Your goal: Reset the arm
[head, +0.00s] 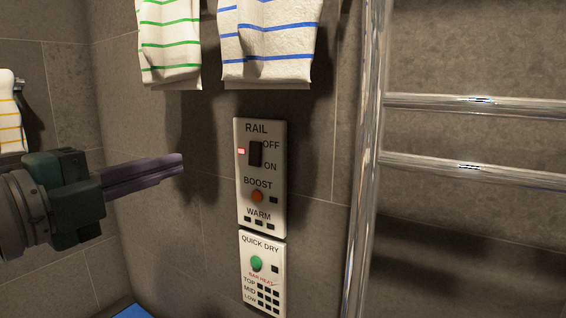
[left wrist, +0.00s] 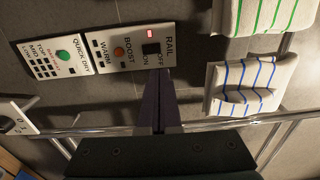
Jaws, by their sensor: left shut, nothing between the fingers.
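My left gripper (head: 182,164) comes in from the left in the head view, with its dark purple fingers shut and empty. Its fingertips point right, toward the RAIL panel (head: 243,205), with a visible gap in the picture. In the left wrist view the shut fingers (left wrist: 160,72) overlap the panel's lower edge near the dark rocker switch (left wrist: 151,49). The rocker switch also shows in the head view (head: 255,153), between OFF and ON, with a red light (head: 241,151) lit beside it. My right gripper is not in view.
A QUICK DRY panel (head: 249,290) with a green button (head: 257,264) sits below. Green-striped (head: 168,40) and blue-striped (head: 268,40) towels hang above. A chrome towel rail (head: 365,160) stands at right. A yellow-striped towel (head: 10,115) hangs at far left.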

